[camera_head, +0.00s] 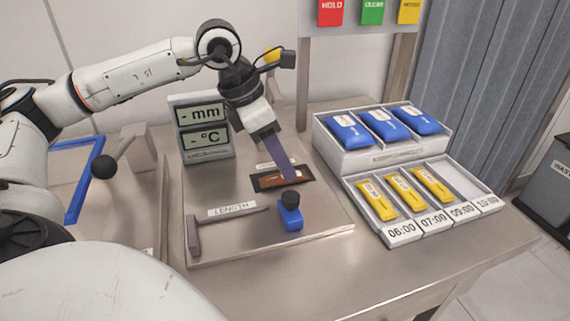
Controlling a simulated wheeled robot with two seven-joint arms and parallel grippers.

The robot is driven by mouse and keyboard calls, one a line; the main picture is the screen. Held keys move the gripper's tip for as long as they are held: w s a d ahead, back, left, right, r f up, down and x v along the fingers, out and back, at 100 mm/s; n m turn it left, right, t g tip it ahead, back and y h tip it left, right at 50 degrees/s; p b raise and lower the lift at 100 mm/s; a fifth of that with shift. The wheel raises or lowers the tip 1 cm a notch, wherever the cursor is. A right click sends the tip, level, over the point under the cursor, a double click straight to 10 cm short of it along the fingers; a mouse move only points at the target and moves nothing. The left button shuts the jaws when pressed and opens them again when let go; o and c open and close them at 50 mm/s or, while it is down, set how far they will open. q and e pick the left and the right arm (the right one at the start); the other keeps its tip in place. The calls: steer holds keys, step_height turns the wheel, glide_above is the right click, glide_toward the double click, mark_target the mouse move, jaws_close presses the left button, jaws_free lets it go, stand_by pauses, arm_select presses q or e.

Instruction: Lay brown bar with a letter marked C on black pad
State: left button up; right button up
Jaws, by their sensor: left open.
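A brown bar (285,172) lies on the black pad (262,183) on the grey metal plate; a letter on it is too small to read. My left gripper (263,130) points down above the bar, apart from it, and is open. A translucent purple strip (278,154) runs from below the gripper down to the bar and partly covers it. My right gripper is not in view.
A display (203,128) reading mm and °C stands behind. A blue block with a black knob (290,215) and a LENGTH gauge (232,211) are in front. Trays with blue packs (382,127) and yellow packs (404,190) stand right. The front tabletop is clear.

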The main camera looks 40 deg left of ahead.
arm_select(q)
steer(key=v, duration=0.9)
steer(key=shift+r+p, duration=0.2)
steer(key=shift+p, duration=0.2)
steer(key=b+x, duration=0.1)
steer(key=x, duration=1.1)
steer(key=shift+s+f, duration=0.1)
steer(key=shift+f, duration=0.05)
steer(key=shift+v, duration=0.8)
steer(key=shift+s+a+b, duration=0.35)
steer(key=shift+s, duration=0.3)
